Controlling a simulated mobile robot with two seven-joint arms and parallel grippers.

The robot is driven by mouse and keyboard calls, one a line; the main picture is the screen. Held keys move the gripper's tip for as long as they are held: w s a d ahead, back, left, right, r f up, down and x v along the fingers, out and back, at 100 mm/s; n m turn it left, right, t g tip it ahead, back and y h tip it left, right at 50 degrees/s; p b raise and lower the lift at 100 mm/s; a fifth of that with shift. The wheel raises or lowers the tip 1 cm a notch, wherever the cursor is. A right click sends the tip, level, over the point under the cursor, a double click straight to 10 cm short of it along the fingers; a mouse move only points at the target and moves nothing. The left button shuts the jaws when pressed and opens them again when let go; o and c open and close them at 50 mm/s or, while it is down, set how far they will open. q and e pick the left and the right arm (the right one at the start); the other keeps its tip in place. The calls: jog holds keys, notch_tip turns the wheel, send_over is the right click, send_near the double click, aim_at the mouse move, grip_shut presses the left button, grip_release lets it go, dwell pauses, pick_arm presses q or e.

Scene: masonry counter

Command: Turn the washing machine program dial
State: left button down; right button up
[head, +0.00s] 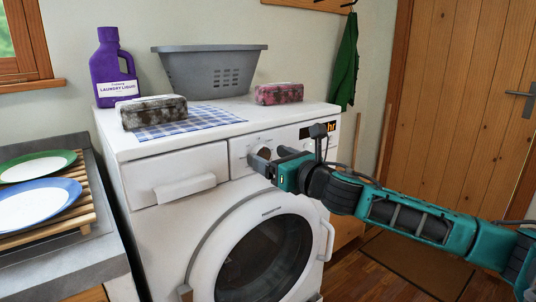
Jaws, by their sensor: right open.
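The white washing machine (150,235) stands against the wall with its round door facing me. Its program dial (264,153) is on the front panel, right of the detergent drawer, and is partly hidden by my right gripper. My right gripper (268,157) reaches in from the right and is open, its two dark fingers in front of the panel at the dial. I cannot tell whether the fingers touch the dial.
On the machine top are a purple laundry bottle (113,70), a grey basket (210,72), a checked cloth (188,124) and two patterned boxes, one grey (152,112), one pink (279,94). A counter with plates (38,203) is at left, a wooden door (462,100) at right.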

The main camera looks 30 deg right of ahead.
jog(key=shift+w+a, duration=0.1)
jog(key=shift+w, duration=0.55)
jog(key=shift+c, duration=0.3)
jog(key=c, duration=0.9)
